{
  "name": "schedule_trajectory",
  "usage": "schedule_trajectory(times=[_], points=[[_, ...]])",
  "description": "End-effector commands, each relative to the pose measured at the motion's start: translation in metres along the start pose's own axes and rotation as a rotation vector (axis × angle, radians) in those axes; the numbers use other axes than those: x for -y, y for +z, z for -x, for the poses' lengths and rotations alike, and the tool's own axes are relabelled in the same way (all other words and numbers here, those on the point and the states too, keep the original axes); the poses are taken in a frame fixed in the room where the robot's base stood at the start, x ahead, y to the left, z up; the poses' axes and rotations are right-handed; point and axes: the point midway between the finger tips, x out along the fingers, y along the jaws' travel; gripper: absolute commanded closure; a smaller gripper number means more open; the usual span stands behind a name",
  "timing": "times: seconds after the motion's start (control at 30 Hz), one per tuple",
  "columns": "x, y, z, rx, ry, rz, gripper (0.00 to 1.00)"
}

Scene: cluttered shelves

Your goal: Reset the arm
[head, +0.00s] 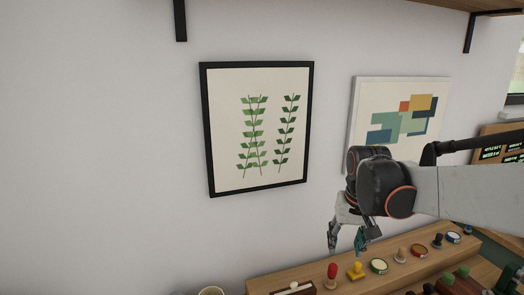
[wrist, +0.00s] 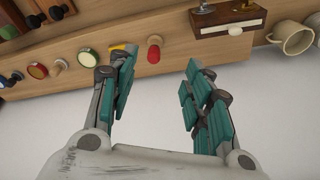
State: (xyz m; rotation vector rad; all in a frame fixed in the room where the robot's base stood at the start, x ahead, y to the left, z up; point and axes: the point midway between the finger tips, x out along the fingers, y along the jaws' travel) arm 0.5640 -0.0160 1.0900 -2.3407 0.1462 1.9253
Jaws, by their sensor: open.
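My gripper (head: 347,240) hangs from my arm in front of the white wall, above the wooden shelf (head: 262,287) in the head view. In the wrist view my gripper (wrist: 158,82) shows its two teal-padded fingers spread apart. Nothing is held between them. A red-topped peg (wrist: 154,48) shows in the gap between the fingers, beyond the fingertips. In the head view the red-topped peg (head: 332,271) stands on the shelf below the gripper. The fingers look apart from the shelf objects.
A yellow-topped piece (head: 356,270), a green-rimmed round tin (head: 379,266) and several stampers stand along the shelf. A wooden box with a drawer (wrist: 226,18) and a cream mug (wrist: 292,38) show in the wrist view. Two framed pictures, one with plants (head: 258,130), hang behind.

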Motion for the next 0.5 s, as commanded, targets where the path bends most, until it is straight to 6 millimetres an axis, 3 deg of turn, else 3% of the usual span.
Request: schedule_trajectory(times=[0.2,0.5], points=[[-0.002,0.051,0.033,-0.105,-0.013,0.036,0.54],[-0.006,0.119,0.052,-0.249,-0.026,0.084,0.54]])
